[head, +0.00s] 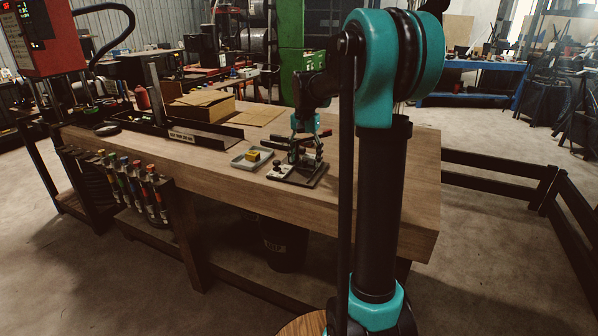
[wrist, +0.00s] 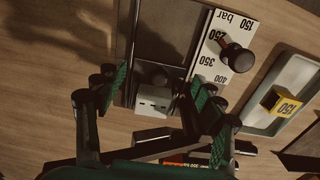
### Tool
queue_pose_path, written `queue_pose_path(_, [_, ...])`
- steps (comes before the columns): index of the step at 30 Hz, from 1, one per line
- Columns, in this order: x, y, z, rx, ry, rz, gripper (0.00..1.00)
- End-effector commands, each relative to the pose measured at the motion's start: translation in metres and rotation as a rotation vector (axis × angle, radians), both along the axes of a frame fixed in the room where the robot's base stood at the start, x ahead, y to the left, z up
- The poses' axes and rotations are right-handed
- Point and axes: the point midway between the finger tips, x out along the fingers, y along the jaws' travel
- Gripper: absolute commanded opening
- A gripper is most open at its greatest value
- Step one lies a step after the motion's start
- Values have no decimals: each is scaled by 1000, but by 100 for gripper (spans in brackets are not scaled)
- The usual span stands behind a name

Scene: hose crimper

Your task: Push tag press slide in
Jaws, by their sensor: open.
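The tag press (head: 312,178) sits near the right end of the wooden bench. In the wrist view it has a dark base plate (wrist: 165,38), a grey block (wrist: 155,102) and a dark knob just behind the block. I cannot tell for sure which part is the slide. My gripper (head: 304,139) is over the press. In the wrist view its green-padded fingers (wrist: 160,85) are apart, on either side of the grey block, holding nothing.
A grey tray (head: 238,163) with a yellow block (wrist: 287,105) marked 150 stands left of the press. A lever-like black bar (wrist: 150,138) crosses near my fingers. The bench's right end is clear.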

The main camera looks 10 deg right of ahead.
Motion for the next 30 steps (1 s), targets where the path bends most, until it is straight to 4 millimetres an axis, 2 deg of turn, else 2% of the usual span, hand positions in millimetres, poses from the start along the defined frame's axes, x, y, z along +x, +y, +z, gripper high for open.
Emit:
queue_pose_path(11, [0,0,1,0,0,0,69])
queue_pose_path(30, [0,0,40,0,0,0,69])
